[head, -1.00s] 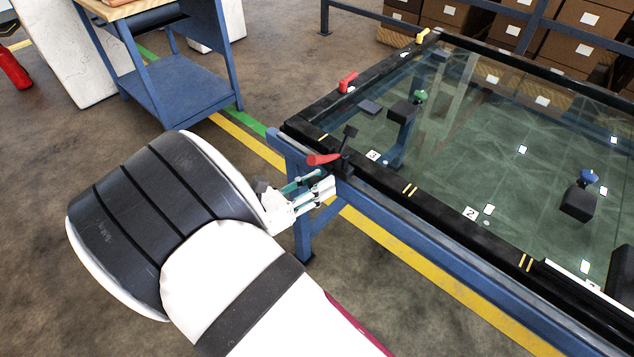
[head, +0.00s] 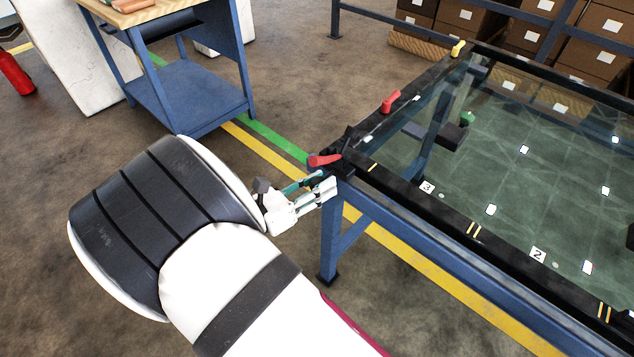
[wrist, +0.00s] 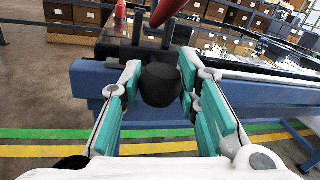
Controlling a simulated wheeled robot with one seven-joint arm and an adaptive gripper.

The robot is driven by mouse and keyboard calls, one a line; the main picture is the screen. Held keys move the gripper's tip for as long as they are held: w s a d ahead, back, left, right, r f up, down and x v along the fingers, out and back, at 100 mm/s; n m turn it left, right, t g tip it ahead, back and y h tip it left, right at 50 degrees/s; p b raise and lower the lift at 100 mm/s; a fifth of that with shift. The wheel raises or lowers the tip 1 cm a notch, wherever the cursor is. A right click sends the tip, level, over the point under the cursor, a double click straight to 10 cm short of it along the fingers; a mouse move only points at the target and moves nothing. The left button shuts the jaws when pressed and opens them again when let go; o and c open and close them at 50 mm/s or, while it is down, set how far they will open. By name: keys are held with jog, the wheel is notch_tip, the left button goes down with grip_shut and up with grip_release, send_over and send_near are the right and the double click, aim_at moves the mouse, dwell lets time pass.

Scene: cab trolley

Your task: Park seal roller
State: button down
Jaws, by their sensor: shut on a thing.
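The seal roller (head: 325,160) appears to be the tool with a red lever and black body at the near-left corner of the glass frame (head: 500,248). In the wrist view its red lever (wrist: 166,12) rises above a dark body, with a rounded black knob (wrist: 160,86) below. My gripper (head: 326,183) is just below the red lever, outside the blue rail. In the wrist view the teal-padded fingers stand on both sides of the knob and hold it. Whether the roller touches the frame is hard to tell.
A red clamp (head: 391,101) and a yellow one (head: 458,48) sit along the left rail. A green-knobbed black piece (head: 452,134) stands over the glass. A blue workbench (head: 165,95) is behind left; cartons (head: 585,50) are at the back. Floor left of the frame is open.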

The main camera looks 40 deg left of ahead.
jog(key=shift+s+a, duration=0.15)
jog(key=shift+a, duration=0.2)
jog(key=c, duration=1.2)
grip_release()
jog(key=shift+a+f, duration=0.1)
jog(key=shift+r, duration=0.25)
notch_tip(320, 180, up, 10)
jog(key=shift+f, duration=0.2)
